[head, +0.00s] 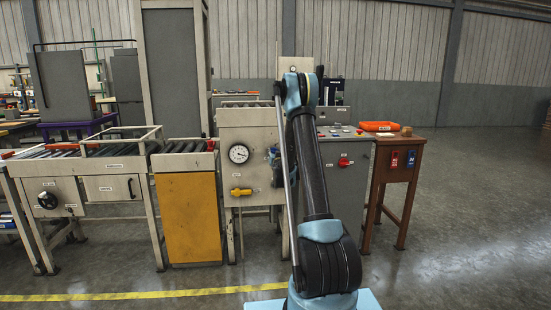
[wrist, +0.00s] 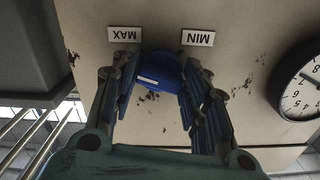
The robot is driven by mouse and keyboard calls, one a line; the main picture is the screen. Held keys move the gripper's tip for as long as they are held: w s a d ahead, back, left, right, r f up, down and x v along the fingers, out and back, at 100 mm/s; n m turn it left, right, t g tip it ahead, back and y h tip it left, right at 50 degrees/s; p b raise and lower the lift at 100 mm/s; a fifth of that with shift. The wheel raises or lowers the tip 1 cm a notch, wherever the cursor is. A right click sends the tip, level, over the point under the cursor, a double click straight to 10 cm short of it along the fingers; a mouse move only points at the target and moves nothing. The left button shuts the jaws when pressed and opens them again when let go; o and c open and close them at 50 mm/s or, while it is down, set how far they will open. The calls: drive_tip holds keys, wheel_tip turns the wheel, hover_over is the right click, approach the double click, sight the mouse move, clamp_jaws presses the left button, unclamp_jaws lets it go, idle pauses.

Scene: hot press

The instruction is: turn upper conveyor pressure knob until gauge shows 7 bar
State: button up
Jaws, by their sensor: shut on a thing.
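The blue pressure knob (wrist: 163,70) sits on the beige panel in the wrist view, with a pale mark on its face. My gripper (wrist: 158,84) is shut on it, one finger on each side. MAX (wrist: 124,34) and MIN (wrist: 198,38) labels appear upside down above the knob. The round white gauge (wrist: 304,88) is cut off at the right edge. In the head view the gauge (head: 238,154) faces me on the panel, too small to read its pressure. My gripper (head: 275,160) is just right of it, partly hidden by my arm; I cannot make out the knob there.
A yellow-handled part (head: 241,192) sits below the gauge. A yellow cabinet (head: 187,217) stands to the left. A grey control box with a red knob (head: 343,161) and a brown table (head: 398,147) with an orange tray (head: 379,126) are on the right. The floor at far right is clear.

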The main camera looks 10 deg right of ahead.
drive_tip(key=shift+d+m, duration=0.25)
drive_tip(key=shift+m, duration=0.05)
drive_tip(key=o, duration=1)
drive_tip(key=shift+o, duration=0.2)
drive_tip(key=shift+s, duration=0.1)
drive_tip(key=shift+a, duration=0.15)
drive_tip(key=s, duration=1.1)
drive_tip(key=shift+s, duration=0.4)
